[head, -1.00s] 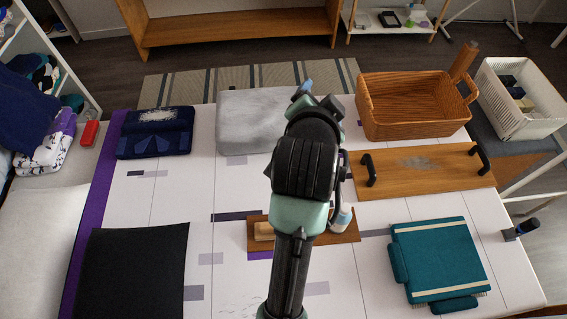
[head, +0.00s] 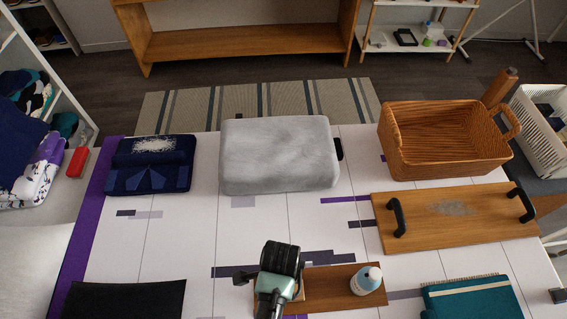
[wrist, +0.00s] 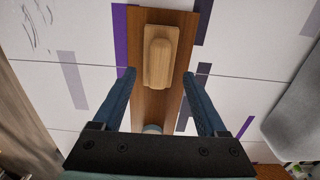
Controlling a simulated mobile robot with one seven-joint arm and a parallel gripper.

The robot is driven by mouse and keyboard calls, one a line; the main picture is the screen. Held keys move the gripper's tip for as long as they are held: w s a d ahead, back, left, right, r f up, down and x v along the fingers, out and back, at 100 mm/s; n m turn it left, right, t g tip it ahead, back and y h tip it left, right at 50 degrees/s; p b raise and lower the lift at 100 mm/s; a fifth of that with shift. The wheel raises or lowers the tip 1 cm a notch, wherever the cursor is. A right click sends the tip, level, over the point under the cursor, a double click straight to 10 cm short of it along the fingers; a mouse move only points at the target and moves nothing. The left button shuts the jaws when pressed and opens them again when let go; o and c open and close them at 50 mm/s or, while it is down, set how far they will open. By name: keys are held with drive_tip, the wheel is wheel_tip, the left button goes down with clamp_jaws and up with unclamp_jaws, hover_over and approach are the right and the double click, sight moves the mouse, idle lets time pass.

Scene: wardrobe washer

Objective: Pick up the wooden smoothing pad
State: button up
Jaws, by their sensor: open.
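The wooden smoothing pad (wrist: 160,57) is a pale block with a raised rounded grip, lying on a brown wooden board (wrist: 185,20). In the wrist view it is at upper centre, just beyond the fingertips. My gripper (wrist: 160,72) is open and empty, its two blue fingers apart on either side of the board's width. In the head view my gripper (head: 275,283) is over the left part of the board (head: 335,297) and hides most of the pad; its fingertips are not visible there.
A white bottle with a blue cap (head: 366,280) stands on the board's right part. A handled wooden board (head: 455,218) and a wicker basket (head: 445,145) are at right. A grey padded block (head: 280,155) and navy folded cloth (head: 150,165) lie farther back. White table between them is free.

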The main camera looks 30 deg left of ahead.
drive_tip(key=f+b, duration=0.1)
drive_tip(key=f, duration=0.5)
drive_tip(key=shift+d+b, duration=0.2)
drive_tip(key=shift+b, duration=0.2)
drive_tip(key=c, duration=1.1)
drive_tip(key=shift+r, duration=0.1)
wheel_tip(320, 180, up, 10)
drive_tip(key=p, duration=0.3)
drive_tip(key=o, duration=0.8)
drive_tip(key=c, duration=0.5)
